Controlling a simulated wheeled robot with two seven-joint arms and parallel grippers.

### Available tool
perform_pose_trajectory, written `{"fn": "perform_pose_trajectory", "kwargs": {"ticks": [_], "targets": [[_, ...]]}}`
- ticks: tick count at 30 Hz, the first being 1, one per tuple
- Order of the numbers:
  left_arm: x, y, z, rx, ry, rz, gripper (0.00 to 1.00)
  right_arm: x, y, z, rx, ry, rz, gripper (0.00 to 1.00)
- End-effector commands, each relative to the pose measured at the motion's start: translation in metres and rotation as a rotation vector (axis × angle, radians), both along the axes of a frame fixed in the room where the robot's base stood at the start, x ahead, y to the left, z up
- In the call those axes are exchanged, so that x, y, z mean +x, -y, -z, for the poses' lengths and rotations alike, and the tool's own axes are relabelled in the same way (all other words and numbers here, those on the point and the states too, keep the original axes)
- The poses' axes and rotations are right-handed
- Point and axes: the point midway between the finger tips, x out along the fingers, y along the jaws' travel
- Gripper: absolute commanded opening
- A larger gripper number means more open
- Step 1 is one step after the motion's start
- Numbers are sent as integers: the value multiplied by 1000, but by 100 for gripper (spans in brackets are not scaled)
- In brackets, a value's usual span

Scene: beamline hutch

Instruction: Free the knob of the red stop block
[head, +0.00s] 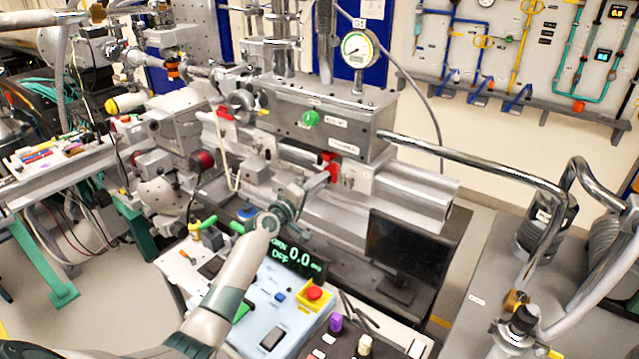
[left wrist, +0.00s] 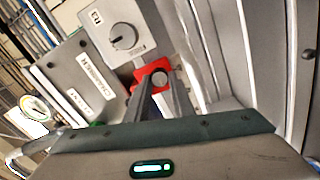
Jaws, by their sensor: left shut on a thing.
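The red stop block (head: 331,171) sits on the grey rail below the large grey chamber. In the left wrist view the red block (left wrist: 151,68) shows beyond my fingertips, with a round grey knob (left wrist: 158,79) on its face. My left gripper (head: 322,177) reaches up to the block from the lower left. In the left wrist view my left gripper (left wrist: 160,84) has its two fingers on either side of the knob and is shut on it. The fingers hide part of the block and knob. My right gripper is not in view.
A box with a dial (left wrist: 123,38) stands close beside the block. Below are a control box with a red button (head: 314,293) and a dark monitor (head: 408,248). A pressure gauge (head: 357,47) stands above the chamber.

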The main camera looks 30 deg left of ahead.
Motion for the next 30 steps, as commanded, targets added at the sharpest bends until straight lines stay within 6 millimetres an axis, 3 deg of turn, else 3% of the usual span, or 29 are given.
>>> {"fn": "perform_pose_trajectory", "kwargs": {"ticks": [2, 3, 5, 23, 30], "targets": [[0, 0, 0, -1, -1, 0, 0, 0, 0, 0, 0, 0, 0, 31], [0, 0, 0, -1, -1, 0, 31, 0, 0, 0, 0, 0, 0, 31], [0, 0, 0, -1, 0, 0, 40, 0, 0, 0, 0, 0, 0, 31], [1, -1, -4, 5, 7, -1, 40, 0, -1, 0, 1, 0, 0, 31], [1, -1, -5, 89, 19, -1, 40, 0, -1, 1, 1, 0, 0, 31]]}}
